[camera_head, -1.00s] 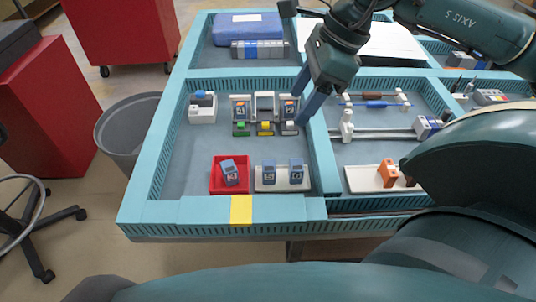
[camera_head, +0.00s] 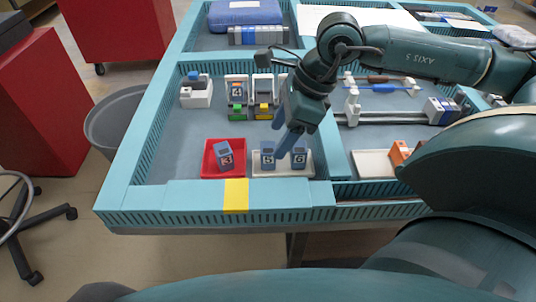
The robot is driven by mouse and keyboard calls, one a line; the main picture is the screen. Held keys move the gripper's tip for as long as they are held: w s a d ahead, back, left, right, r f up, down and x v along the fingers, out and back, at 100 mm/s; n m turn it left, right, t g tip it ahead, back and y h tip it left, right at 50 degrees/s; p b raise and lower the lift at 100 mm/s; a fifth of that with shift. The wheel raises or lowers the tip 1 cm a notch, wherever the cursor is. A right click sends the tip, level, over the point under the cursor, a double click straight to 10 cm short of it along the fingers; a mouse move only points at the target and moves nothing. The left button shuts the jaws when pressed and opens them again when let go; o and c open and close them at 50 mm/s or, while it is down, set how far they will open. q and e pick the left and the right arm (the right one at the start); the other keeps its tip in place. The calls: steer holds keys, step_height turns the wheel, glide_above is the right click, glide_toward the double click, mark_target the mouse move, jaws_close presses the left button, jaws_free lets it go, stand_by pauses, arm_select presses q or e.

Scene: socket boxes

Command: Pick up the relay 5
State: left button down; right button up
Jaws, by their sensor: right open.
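Relay 5 (camera_head: 267,157) is a small blue-grey block with a dark label, upright on the left of a white tray (camera_head: 278,172). A similar relay with a 6 label (camera_head: 299,157) stands to its right. My right gripper (camera_head: 289,142) is open and empty, its blue fingers pointing down just above and behind the white tray, between the two relays in the picture. I cannot tell whether a finger touches a relay. My left gripper is not in view.
Relay 3 (camera_head: 225,158) leans in a red tray (camera_head: 211,165) to the left. A socket (camera_head: 237,98) holds a relay with a 4 label; another socket (camera_head: 263,96) stands beside it. Teal walls (camera_head: 140,150) edge the table.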

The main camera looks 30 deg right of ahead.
mark_target(273, 147)
steer(key=shift+x, duration=2.65)
steer(key=shift+s+a, duration=0.1)
steer(key=shift+s, duration=0.05)
steer(key=shift+r, duration=0.1)
steer(key=shift+c, duration=0.4)
steer(key=c, duration=1.1)
